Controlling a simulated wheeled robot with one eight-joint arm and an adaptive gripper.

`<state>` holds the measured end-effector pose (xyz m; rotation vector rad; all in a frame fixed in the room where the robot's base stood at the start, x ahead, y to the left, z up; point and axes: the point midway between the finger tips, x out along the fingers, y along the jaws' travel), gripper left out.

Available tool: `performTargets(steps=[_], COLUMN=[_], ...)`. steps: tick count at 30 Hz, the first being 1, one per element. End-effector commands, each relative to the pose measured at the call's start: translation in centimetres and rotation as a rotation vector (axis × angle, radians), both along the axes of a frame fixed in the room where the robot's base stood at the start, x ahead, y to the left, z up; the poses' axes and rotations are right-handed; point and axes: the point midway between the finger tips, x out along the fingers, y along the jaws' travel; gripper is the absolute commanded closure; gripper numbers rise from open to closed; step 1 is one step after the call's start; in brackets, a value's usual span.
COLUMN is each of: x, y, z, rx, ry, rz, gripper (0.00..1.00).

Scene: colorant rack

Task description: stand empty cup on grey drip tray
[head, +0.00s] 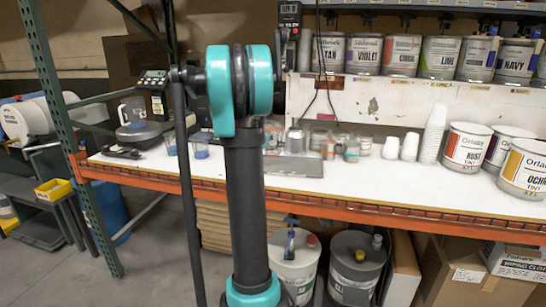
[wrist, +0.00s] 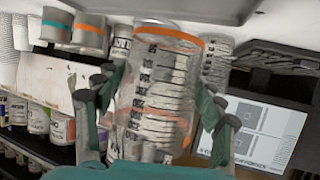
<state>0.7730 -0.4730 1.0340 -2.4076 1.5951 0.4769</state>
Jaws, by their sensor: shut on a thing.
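The empty cup (wrist: 155,85) is clear with dark graduation marks and an orange band, and fills the middle of the wrist view. My gripper (wrist: 157,105) is shut on it, one finger on each side. The wrist view is upside down, so the bench side is at the top. A flat grey plate, seemingly the drip tray (wrist: 205,10), shows there beside the cup's end; I cannot tell if they touch. In the head view the grey tray (head: 300,168) lies on the white bench.
Small jars (head: 352,150), white cup stacks (head: 434,135) and paint cans (head: 466,148) stand on the bench right of the tray. A scale with a jug (head: 132,115) and blue cups (head: 199,146) are at left. More cans line the shelf above.

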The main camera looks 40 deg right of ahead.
Motion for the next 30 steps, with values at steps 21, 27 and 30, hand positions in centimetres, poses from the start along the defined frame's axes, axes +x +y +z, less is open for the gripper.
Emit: performTargets(steps=[21,27,30], x=[0.0,0.0,0.0], y=[0.0,0.0,0.0], z=[-6.0,-6.2,-6.2], rx=[0.000,0.000,0.000], ry=[0.000,0.000,0.000], rz=[0.000,0.000,0.000], gripper=[0.61,0.61,0.21])
